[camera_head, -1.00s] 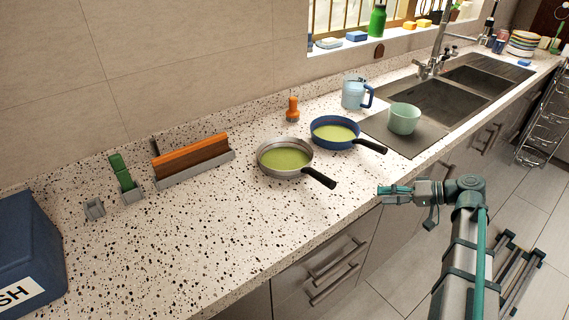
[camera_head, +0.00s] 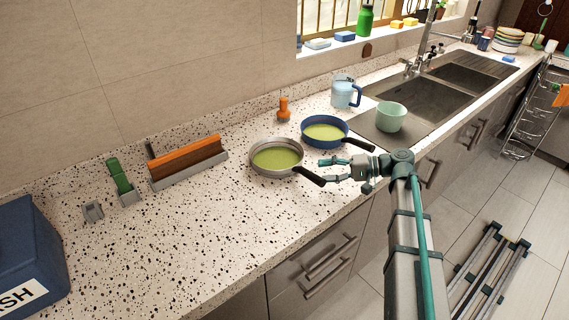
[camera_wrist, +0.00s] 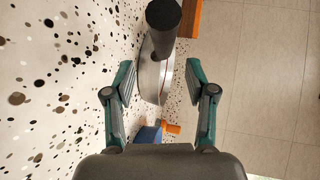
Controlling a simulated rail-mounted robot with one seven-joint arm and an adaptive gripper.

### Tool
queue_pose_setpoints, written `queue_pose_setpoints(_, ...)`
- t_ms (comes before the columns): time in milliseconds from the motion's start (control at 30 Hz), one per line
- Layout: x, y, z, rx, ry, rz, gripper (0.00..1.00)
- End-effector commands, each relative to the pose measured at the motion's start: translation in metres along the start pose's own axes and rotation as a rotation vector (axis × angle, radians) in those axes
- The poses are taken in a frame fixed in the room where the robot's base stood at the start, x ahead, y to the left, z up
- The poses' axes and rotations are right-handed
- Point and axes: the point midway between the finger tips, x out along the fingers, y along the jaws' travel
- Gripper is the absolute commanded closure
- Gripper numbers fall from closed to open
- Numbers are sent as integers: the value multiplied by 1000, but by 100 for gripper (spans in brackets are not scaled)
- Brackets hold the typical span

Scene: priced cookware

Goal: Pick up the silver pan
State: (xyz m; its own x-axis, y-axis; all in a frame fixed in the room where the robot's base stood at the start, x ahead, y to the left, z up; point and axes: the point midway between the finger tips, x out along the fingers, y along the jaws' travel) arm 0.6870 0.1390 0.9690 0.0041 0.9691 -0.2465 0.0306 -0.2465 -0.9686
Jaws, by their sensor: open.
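The silver pan (camera_head: 276,156) stands on the speckled counter, with green contents inside. Its black handle (camera_head: 309,176) points toward the counter's front edge. In the wrist view, the handle's dark end (camera_wrist: 163,16) is at the top, roughly in line with the gap between my fingers, with the pan's silver side (camera_wrist: 151,76) beyond it. My gripper (camera_head: 324,170) is open and empty, close to the handle's end at its right in the head view. The fingers (camera_wrist: 160,82) are spread apart in the wrist view. Whether they touch the handle cannot be told.
A blue pan (camera_head: 324,132) with green contents stands just behind and right of the silver pan. An orange-topped object (camera_head: 283,109), a light blue jug (camera_head: 345,92) and a green cup (camera_head: 390,116) are farther back.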

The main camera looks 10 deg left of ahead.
Motion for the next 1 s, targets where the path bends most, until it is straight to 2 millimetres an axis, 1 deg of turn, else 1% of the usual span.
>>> queue_pose_setpoints(33,7,-1,1,0,-2,0,44)
queue_pose_setpoints(100,14,-1,1,0,-1,0,44)
queue_pose_setpoints(267,22,-2,1,-1,-1,0,44)
queue_pose_setpoints(367,30,-4,3,-1,-1,0,44)
queue_pose_setpoints(500,49,-8,6,0,-2,1,44)
queue_pose_setpoints(600,63,-7,5,0,-2,0,44)
queue_pose_setpoints(700,68,-6,4,-1,1,1,44)
queue_pose_setpoints(900,69,-5,4,-1,1,1,44)
queue_pose_setpoints(933,69,-5,4,-1,1,1,48)
queue_pose_setpoints(1000,69,-5,4,-1,1,1,59)
